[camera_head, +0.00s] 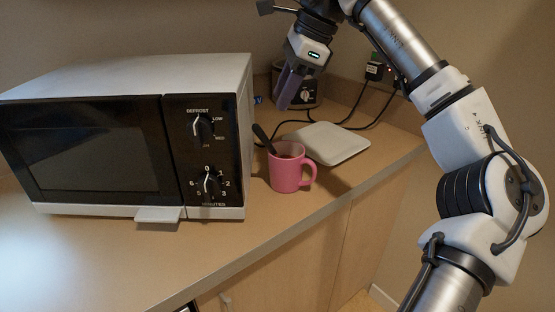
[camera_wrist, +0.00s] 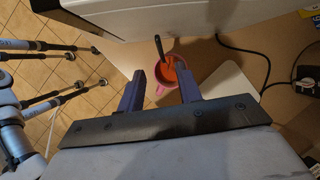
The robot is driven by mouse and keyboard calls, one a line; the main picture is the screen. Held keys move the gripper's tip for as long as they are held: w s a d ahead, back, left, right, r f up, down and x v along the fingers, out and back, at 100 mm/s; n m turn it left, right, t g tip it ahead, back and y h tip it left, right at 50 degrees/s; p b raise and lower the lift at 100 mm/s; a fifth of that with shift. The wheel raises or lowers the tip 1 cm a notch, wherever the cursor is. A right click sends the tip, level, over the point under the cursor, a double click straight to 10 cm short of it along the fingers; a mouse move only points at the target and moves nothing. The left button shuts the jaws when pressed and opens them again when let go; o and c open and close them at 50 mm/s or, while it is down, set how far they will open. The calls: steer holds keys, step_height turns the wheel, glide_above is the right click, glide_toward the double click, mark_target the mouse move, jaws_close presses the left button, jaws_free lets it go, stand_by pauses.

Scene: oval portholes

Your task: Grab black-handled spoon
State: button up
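A black-handled spoon (camera_head: 264,138) stands tilted in a pink mug (camera_head: 286,175) on the counter, just right of the microwave. Its handle leans up and left out of the mug; its lower end is hidden inside. In the wrist view the spoon handle (camera_wrist: 159,46) shows above the mug (camera_wrist: 166,86), which has an orange-red inside. My gripper (camera_head: 284,106) is above and behind the mug in the head view, apart from it. In the wrist view its two purple fingers (camera_wrist: 162,88) are spread with nothing between them, and the mug lies beyond them.
A white microwave (camera_head: 205,75) with a black front stands left of the mug. A flat white plate-like object (camera_head: 327,143) lies behind and right of it. A dark appliance (camera_head: 307,92) and black cables (camera_head: 372,118) are at the back. The counter's front edge (camera_head: 300,225) is near the mug.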

mark_target(262, 135)
steer(key=x, duration=1)
steer(key=shift+a+f, duration=0.25)
steer(key=shift+a, duration=0.05)
steer(key=shift+c, duration=0.4)
jaws_close()
